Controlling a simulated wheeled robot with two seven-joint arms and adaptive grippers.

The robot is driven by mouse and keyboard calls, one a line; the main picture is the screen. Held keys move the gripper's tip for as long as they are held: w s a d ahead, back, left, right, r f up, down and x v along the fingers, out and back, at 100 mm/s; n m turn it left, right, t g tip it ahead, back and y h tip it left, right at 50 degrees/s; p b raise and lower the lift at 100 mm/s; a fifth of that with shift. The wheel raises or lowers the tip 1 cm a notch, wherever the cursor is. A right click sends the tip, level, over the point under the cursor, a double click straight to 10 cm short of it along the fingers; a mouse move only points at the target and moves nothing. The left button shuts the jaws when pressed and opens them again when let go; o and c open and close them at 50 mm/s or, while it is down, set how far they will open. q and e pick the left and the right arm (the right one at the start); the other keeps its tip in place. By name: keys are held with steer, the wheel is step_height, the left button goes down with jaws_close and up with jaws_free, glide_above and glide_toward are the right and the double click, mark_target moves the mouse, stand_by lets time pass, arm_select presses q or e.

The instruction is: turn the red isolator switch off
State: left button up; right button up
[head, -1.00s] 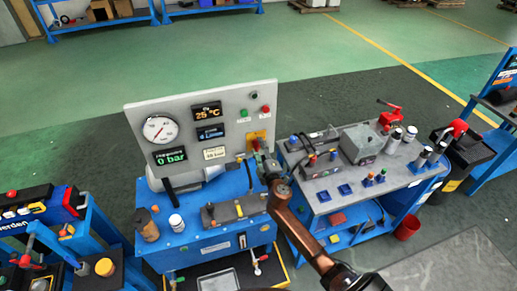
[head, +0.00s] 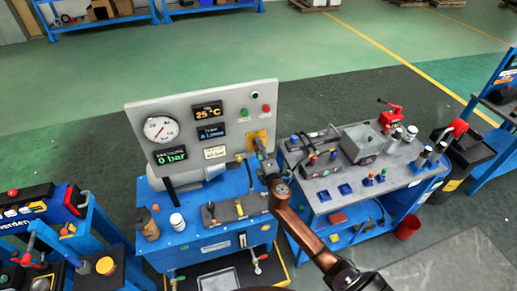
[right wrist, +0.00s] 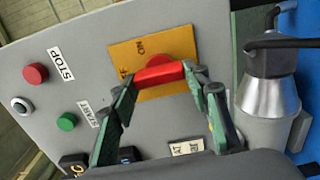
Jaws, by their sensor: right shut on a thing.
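The red isolator switch has a red handle (right wrist: 158,74) on a yellow plate (right wrist: 177,45), seen close up in the right wrist view. In the head view the yellow plate (head: 258,136) is at the lower right of the grey panel (head: 180,108). My right gripper (right wrist: 165,92) is shut on the red handle, with a finger at each end of it. In the head view my right gripper (head: 262,152) covers the handle. The plate has lettering, partly hidden by a finger. My left gripper is not in view.
A red STOP button (right wrist: 36,73) and a green START button (right wrist: 67,121) sit on the same panel. A silver cylindrical fitting (right wrist: 268,90) is close to the right finger. The blue bench (head: 205,240) stands below the panel, and a grey-topped bench (head: 340,190) is at right.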

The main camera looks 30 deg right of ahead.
steer(key=o, duration=1.2)
steer(key=shift+c, duration=0.2)
steer(key=v, duration=1.2)
steer(key=shift+f, duration=0.15)
